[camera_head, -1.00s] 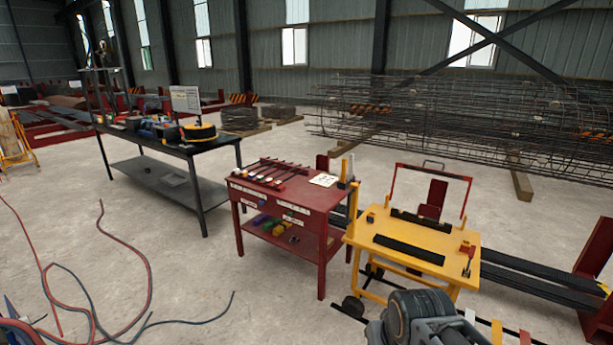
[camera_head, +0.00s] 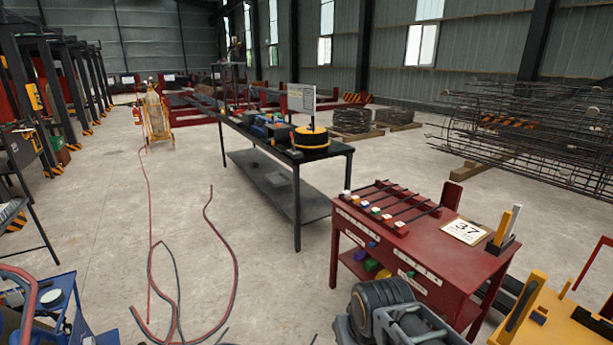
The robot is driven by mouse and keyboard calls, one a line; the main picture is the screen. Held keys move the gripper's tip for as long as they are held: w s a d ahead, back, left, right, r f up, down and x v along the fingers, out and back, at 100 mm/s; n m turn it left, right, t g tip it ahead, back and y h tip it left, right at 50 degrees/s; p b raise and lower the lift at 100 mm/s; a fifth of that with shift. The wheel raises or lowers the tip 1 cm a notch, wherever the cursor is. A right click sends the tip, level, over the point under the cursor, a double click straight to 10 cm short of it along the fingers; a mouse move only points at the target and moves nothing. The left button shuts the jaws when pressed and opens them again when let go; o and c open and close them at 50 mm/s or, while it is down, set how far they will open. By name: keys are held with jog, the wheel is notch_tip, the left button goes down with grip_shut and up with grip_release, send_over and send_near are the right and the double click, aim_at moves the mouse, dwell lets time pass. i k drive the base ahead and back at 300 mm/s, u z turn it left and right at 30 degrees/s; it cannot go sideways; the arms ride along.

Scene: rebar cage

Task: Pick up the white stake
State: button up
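Several dark stakes (camera_head: 398,205) lie side by side across the top of a red table (camera_head: 455,258) at the right. Their near ends show small coloured heads along the table's left edge. The head at the far end of the row looks white (camera_head: 347,193). It is small, and other heads nearby also look pale, so I cannot be sure which stake is the white one. A grey and black part of my own arm shows at the bottom, in front of the table. My gripper is not in view.
A yellow cart (camera_head: 560,325) stands right of the red table. A long black workbench (camera_head: 283,165) is behind it. Red and dark hoses (camera_head: 235,262) lie on the floor left of centre. A blue cart (camera_head: 62,310) is at bottom left.

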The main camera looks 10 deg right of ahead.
aim_at(516, 209)
jog(key=z, duration=0.1)
jog(key=i, duration=1.3)
jog(key=z, duration=0.95)
jog(key=i, duration=0.85)
jog(key=z, duration=1.4)
jog(key=i, duration=0.4)
jog(key=z, duration=0.2)
